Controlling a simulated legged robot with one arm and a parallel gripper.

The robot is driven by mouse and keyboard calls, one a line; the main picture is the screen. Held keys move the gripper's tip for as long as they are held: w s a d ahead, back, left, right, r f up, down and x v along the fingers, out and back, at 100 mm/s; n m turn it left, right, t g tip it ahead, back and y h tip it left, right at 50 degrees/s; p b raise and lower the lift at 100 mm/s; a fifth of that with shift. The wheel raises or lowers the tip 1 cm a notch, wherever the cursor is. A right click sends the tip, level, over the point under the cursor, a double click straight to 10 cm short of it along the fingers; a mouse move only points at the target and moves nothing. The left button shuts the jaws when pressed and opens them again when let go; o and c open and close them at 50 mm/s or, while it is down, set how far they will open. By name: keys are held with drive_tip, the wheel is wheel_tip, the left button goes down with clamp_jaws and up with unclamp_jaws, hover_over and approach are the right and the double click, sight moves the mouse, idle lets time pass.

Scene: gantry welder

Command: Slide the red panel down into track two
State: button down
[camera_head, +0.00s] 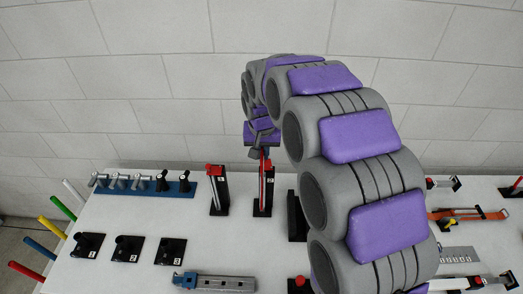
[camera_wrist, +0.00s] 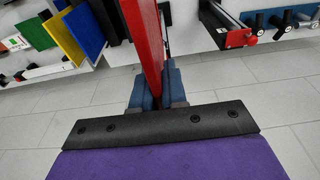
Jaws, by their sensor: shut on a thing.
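The red panel (camera_head: 263,178) stands upright at a black-based post in the head view, just below my gripper (camera_head: 260,150). In the wrist view the red panel (camera_wrist: 148,45) runs up from between the blue fingers of my gripper (camera_wrist: 156,88), which is shut on it. Track two (camera_head: 270,192) appears to be this post, with a small white number tag. The panel seems to stand in line with the track. How deep it sits in it I cannot tell. The panel's lower end is hidden in the wrist view.
A similar post with a red top (camera_head: 217,185) stands just left. A blue rack (camera_head: 150,188) with several handles lies at the back left. Black numbered blocks (camera_head: 128,249) and a grey rail (camera_head: 225,284) are nearer the front. My arm hides the table's middle right.

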wheel_tip(320, 180, down, 24)
drive_tip(key=b, duration=0.6)
drive_tip(key=shift+b, duration=0.35)
drive_tip(key=c, duration=1.1)
unclamp_jaws()
drive_tip(key=shift+f, duration=0.1)
idle(3.6)
